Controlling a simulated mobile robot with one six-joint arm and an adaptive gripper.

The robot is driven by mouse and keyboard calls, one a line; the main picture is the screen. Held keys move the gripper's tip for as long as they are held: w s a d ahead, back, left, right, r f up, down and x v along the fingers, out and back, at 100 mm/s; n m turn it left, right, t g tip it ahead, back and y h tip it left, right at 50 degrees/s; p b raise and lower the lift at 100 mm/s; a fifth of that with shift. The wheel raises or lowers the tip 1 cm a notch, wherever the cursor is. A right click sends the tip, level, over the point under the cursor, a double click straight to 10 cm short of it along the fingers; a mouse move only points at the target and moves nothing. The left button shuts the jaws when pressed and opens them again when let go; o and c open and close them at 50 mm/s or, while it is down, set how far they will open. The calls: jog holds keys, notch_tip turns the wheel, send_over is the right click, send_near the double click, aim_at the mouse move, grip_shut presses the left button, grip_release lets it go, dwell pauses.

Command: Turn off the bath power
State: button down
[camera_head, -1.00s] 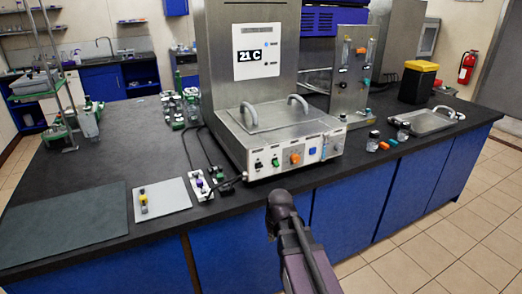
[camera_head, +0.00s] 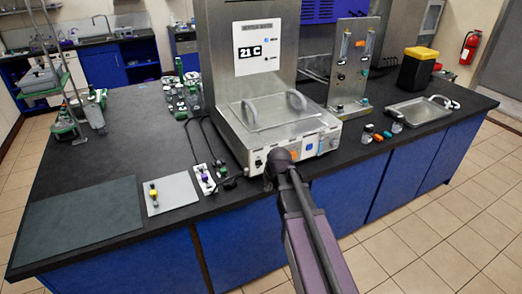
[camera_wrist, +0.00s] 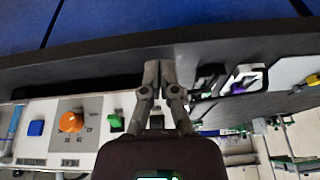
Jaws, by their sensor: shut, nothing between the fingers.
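The bath is a steel unit with two lid handles (camera_head: 252,115) and a front control panel (camera_head: 320,144). Its display (camera_head: 251,53) reads 21 C. In the wrist view, the panel (camera_wrist: 92,103) shows an orange knob (camera_wrist: 71,122), a blue button (camera_wrist: 36,128) and a green switch (camera_wrist: 116,122). My gripper (camera_wrist: 158,66) is shut and empty, with its fingertips beside the panel, just right of the green switch in that view. Contact cannot be told.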

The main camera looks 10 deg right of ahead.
jog(key=t+p, duration=0.2)
jog(key=p, duration=1)
send_near(260, 161)
jog(key=r, duration=0.1)
jog(key=s+r, duration=0.1)
jog(key=r, duration=0.1)
jog(key=shift+s+d+r+n, duration=0.1)
jog(key=shift+s+n, duration=0.1)
jog(key=shift+n, duration=0.2)
jog(key=b+x, duration=0.9)
jog(key=x, duration=0.1)
jog(key=shift+s, duration=0.15)
